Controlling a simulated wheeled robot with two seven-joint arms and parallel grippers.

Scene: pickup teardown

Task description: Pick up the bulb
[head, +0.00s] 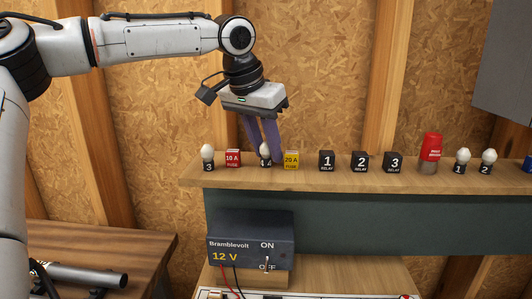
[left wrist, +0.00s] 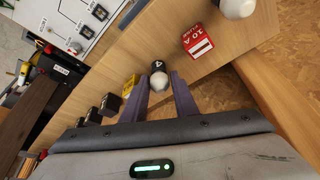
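Several bulbs with white tops and black numbered bases stand on the wooden shelf (head: 325,178). Bulb 4 (head: 265,150) stands upright between the 10 A and 20 A fuses; it also shows in the left wrist view (left wrist: 159,80). My left gripper (head: 264,155) points down at bulb 4, and its two purple fingers are apart with the bulb between their tips. In the left wrist view the fingers (left wrist: 160,88) flank the bulb without clearly pressing it. Bulb 3 (head: 207,155) is at the shelf's left end. Bulbs 1 (head: 460,160) and 2 (head: 488,160) are at the right. My right gripper is not visible.
A red 10 A fuse (head: 233,158) and a yellow 20 A fuse (head: 291,159) stand close on either side. Relays 1 (head: 327,160), 2 (head: 360,161) and 3 (head: 393,161) and a red beacon (head: 430,150) stand further right. A 12 V box (head: 235,240) sits below.

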